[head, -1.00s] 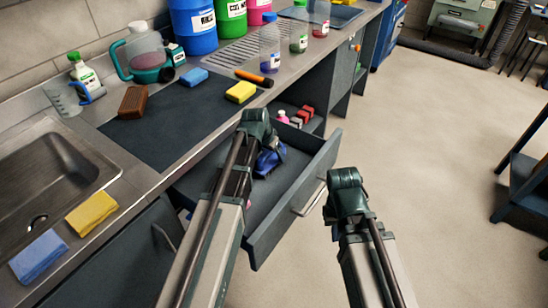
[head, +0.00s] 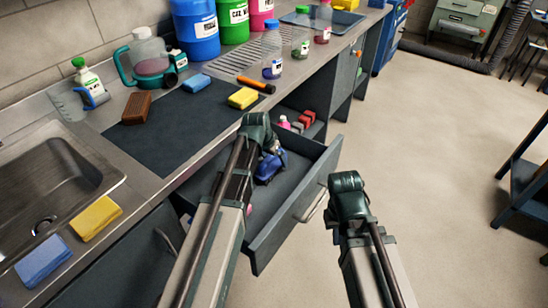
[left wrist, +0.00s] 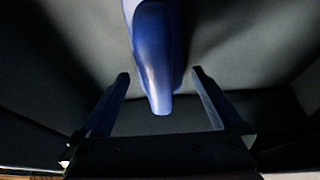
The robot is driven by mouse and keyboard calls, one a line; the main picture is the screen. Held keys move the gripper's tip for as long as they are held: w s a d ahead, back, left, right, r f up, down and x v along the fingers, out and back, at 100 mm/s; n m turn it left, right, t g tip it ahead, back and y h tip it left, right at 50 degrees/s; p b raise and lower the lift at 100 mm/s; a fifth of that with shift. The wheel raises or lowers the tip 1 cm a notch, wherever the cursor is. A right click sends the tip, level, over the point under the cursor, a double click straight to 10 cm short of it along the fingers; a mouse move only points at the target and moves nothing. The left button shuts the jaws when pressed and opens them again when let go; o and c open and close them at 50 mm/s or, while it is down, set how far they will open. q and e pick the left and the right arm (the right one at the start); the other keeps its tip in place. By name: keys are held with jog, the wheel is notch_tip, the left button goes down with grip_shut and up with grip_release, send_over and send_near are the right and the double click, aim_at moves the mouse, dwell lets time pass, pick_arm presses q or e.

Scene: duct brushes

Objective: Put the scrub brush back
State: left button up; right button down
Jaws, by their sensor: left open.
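A blue thing with a smooth, tapered, handle-like end, likely the scrub brush (head: 271,166), is in the open drawer (head: 262,240). In the left wrist view its blue end (left wrist: 153,60) lies between my left gripper's fingers, with a gap on both sides. My left gripper (left wrist: 160,76) is open and reaches down over the drawer; in the head view its wrist hides part of the blue thing. I cannot tell whether the blue thing rests on the drawer floor. My right gripper (head: 348,200) is right of the drawer front, its fingers hidden.
The counter holds a dark mat (head: 170,145), a brown block (head: 136,108), a yellow sponge (head: 242,98), a blue sponge (head: 196,82) and several bottles. A sink (head: 60,175) is at left. Small red and pink items (head: 300,120) are behind the drawer.

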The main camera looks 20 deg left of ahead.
pick_arm(q)
jog(key=p+v, duration=0.9)
jog(key=v, duration=0.2)
jog(key=shift+d, duration=0.1)
pick_arm(e)
notch_tip(320, 180, up, 10)
